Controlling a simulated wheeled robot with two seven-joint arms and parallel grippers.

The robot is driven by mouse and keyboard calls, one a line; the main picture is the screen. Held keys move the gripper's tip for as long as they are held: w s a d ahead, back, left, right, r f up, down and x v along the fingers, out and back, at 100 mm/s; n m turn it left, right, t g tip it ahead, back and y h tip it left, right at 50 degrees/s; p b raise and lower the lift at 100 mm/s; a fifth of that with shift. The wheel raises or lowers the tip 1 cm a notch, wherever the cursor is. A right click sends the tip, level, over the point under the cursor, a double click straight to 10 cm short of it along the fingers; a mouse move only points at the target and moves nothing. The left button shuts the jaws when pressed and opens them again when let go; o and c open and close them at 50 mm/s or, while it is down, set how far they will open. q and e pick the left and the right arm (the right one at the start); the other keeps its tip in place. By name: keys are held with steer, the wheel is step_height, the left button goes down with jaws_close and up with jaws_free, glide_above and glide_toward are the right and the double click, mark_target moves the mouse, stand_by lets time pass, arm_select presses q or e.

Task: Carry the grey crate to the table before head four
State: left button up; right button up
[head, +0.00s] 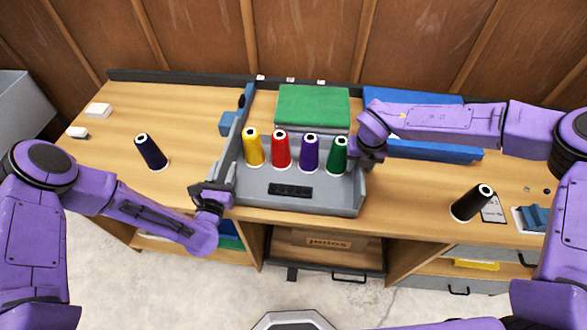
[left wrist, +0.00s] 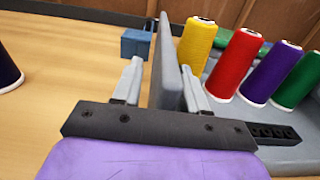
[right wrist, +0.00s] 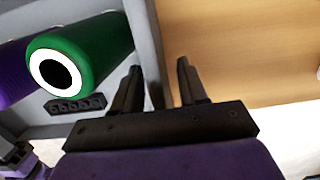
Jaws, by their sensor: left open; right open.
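The grey crate (head: 310,205) stands on the wooden table, holding a yellow (head: 253,147), a red (head: 281,150), a purple (head: 309,153) and a green thread cone (head: 337,155). My left gripper (head: 222,187) is open at the crate's left side. In the left wrist view its fingers (left wrist: 163,85) stand on either side of the crate's left wall (left wrist: 166,60). My right gripper (head: 361,152) is open at the crate's right side. In the right wrist view its fingers (right wrist: 158,88) stand on either side of the crate's right wall (right wrist: 145,35).
A dark navy cone (head: 151,152) stands on the table to the left, and a black cone (head: 472,203) to the right. A green block (head: 312,105) lies behind the crate. A blue tray (head: 435,150) lies behind my right arm. The wooden wall closes the back.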

mark_target(220, 162)
arm_select(q)
steer(key=shift+c, duration=0.3)
arm_select(e)
steer(key=shift+c, duration=0.3)
arm_select(q)
jaws_close()
arm_select(e)
jaws_close()
arm_select(q)
steer(key=shift+r, duration=0.2)
arm_select(e)
steer(key=shift+r, duration=0.15)
